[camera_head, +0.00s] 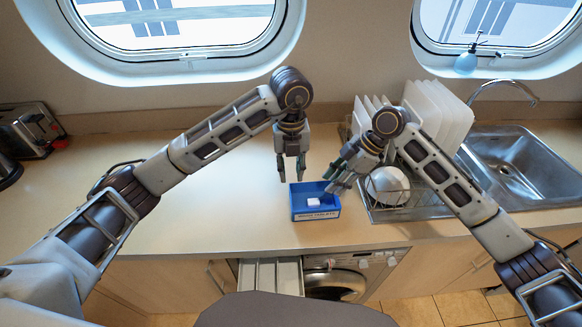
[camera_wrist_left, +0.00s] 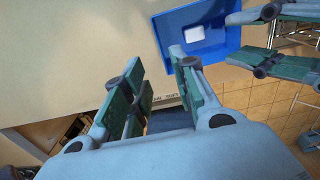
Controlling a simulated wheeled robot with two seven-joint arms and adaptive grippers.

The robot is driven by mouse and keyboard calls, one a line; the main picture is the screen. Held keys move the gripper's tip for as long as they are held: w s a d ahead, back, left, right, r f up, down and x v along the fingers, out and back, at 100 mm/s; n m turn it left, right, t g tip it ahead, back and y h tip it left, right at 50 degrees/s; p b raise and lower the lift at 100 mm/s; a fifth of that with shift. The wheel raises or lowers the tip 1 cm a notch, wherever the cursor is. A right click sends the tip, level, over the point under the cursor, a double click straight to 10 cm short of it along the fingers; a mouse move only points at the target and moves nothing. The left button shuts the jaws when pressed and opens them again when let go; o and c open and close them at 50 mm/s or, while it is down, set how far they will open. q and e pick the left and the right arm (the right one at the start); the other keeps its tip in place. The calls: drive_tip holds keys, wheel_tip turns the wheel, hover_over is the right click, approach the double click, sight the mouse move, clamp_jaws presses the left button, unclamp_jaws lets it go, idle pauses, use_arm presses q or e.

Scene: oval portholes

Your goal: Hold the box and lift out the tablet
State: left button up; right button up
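A small blue open box (camera_head: 329,212) with a white label on its front stands on the counter near the front edge. A small white tablet (camera_head: 313,202) lies flat on the box floor. In the left wrist view the box (camera_wrist_left: 217,51) and the tablet (camera_wrist_left: 194,34) are at the top. My left gripper (camera_head: 291,178) points down above the box's left back side, fingers apart and empty; they also show in the left wrist view (camera_wrist_left: 156,58). My right gripper (camera_head: 330,183) slants in over the box's right side. Its fingers are apart with nothing between them. Neither gripper visibly grips the box.
A dish rack (camera_head: 408,205) with white plates (camera_head: 440,112) and a white bowl (camera_head: 388,186) stands close right of the box. A sink (camera_head: 515,165) lies beyond it. A toaster (camera_head: 32,130) is at far left. The counter left of the box is clear.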

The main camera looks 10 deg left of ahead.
use_arm(q)
drive_tip(key=shift+f, duration=6.75)
drive_tip(key=shift+c, duration=0.2)
clamp_jaws()
use_arm(e)
drive_tip(key=o, duration=0.3)
drive_tip(key=shift+s+a+r+t+h, duration=0.15)
drive_tip(key=shift+a+r+h, duration=0.15)
drive_tip(key=shift+r+h, duration=0.25)
drive_tip(key=shift+s+a+r+t+h, duration=0.1)
drive_tip(key=shift+a+r+h, duration=0.2)
drive_tip(key=shift+r, duration=0.3)
drive_tip(key=shift+s+a+r+t+h, duration=0.15)
drive_tip(key=shift+a+r+h, duration=0.15)
drive_tip(key=shift+r+h, duration=0.25)
